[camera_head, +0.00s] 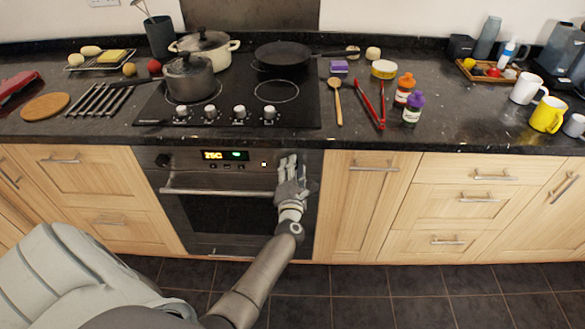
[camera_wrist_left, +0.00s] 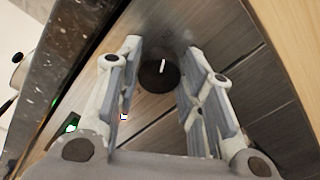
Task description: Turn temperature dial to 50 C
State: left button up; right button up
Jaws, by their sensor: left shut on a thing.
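The temperature dial (camera_wrist_left: 159,75) is a round black knob with a white pointer line on the oven's dark front panel. In the head view my left gripper (camera_head: 288,160) is at the right end of the oven panel and hides the dial. The oven display (camera_head: 213,155) glows yellow and seems to read 25C, with a green readout beside it. My right gripper is not in view.
A second knob (camera_head: 163,160) sits at the panel's left end. The oven door handle (camera_head: 215,192) runs just below the panel. Above, the granite worktop (camera_head: 350,135) overhangs, with the hob (camera_head: 235,100), pots and tongs (camera_head: 372,108). Wooden drawers (camera_head: 445,210) stand to the right.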

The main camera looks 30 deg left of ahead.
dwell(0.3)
pick_arm(q)
jog(key=o, duration=1)
jog(key=v, duration=1.2)
jog(key=shift+f, duration=0.1)
